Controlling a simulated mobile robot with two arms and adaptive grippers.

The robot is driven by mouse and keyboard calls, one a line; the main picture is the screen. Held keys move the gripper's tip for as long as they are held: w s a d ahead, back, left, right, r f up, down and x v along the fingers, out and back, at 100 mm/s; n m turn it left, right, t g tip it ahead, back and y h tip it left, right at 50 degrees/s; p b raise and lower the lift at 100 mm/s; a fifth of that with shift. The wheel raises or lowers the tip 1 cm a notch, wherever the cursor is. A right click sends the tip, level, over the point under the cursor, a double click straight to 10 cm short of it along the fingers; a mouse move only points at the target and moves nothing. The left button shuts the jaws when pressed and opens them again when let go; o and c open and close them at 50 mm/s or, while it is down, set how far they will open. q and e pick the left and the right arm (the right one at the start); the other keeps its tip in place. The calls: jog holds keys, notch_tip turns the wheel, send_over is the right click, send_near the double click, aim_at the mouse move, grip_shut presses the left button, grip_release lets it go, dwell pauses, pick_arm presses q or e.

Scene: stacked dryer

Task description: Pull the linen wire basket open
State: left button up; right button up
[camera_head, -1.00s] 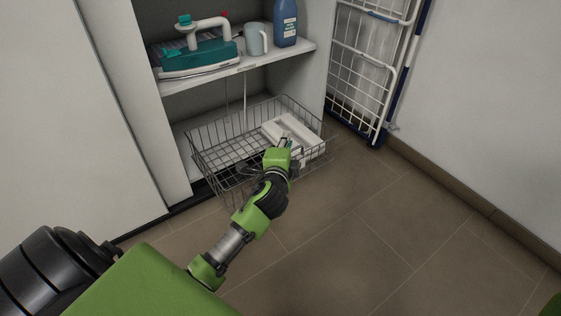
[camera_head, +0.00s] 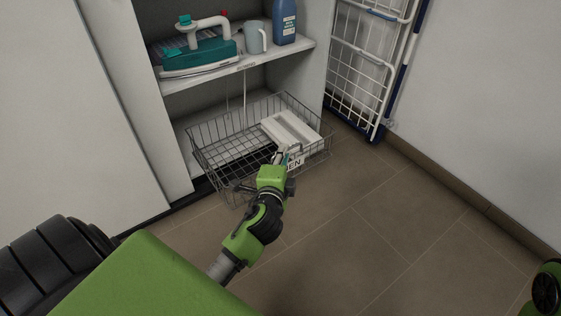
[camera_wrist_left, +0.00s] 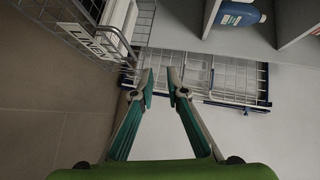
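The linen wire basket (camera_head: 205,150) sits low in the cabinet and juts out beyond the shelf front. A white folded cloth (camera_head: 291,128) lies in its right part. Its white label (camera_head: 296,162) is partly hidden by my left gripper; it reads LINEN in the left wrist view (camera_wrist_left: 88,38). My left gripper (camera_head: 281,156) is at the basket's front, over the label in the head view. In the wrist view its two fingers (camera_wrist_left: 160,80) are apart with nothing between them, and the basket is off to the left. My right gripper is not in view.
A white wire rack (camera_head: 360,80) leans at the right wall. The tiled floor (camera_head: 390,230) in front is clear.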

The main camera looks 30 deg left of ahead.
pick_arm(q)
jog(key=shift+p+v, duration=0.4)
jog(key=shift+v, duration=1.5)
